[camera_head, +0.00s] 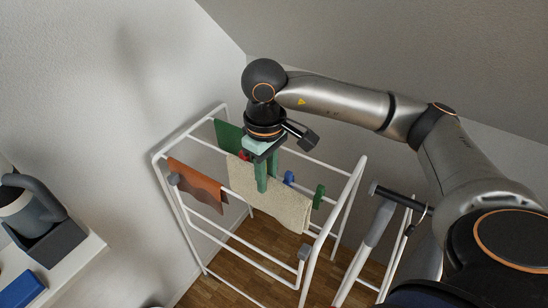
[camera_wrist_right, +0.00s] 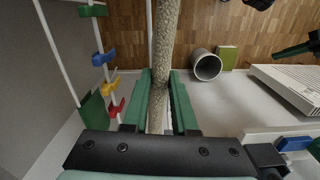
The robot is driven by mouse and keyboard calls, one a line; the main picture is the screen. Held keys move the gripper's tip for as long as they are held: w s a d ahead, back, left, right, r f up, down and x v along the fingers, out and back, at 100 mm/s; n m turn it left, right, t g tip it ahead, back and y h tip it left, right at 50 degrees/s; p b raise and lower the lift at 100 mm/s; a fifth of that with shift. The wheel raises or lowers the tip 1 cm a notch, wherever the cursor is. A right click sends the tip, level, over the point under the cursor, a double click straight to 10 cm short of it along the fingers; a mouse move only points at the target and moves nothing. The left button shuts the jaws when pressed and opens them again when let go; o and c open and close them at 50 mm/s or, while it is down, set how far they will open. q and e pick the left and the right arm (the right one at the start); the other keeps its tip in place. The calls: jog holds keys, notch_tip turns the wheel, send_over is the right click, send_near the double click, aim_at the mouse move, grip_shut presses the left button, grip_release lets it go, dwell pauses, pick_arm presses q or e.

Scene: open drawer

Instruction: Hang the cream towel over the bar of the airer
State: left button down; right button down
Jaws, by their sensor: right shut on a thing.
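The cream towel (camera_head: 283,203) hangs spread out at the middle of the white airer (camera_head: 362,170) in the head view. My right gripper (camera_head: 262,178) reaches down from above, its green fingers shut on the towel's upper part. In the right wrist view the towel (camera_wrist_right: 163,50) is a narrow strip running between the fingers (camera_wrist_right: 160,100). A white bar (camera_wrist_right: 150,20) runs close alongside it, partly hidden. I cannot tell whether the towel rests on that bar. I do not make out my left gripper.
A rust-brown cloth (camera_head: 197,186) and a green cloth (camera_head: 230,137) hang on the airer. Blue (camera_head: 289,177) and green (camera_head: 318,196) pegs sit beside the towel. A folded frame (camera_head: 366,245) stands to the right. A shelf (camera_head: 75,262) is at lower left.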

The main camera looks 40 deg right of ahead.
jog(key=shift+w+d+r+n, duration=0.2)
jog(key=shift+d+r+n, duration=0.15)
jog(key=shift+d, duration=0.15)
jog(key=shift+w+d+r+n, duration=0.15)
jog(key=shift+d+r+n, duration=0.15)
jog(key=shift+d, duration=0.15)
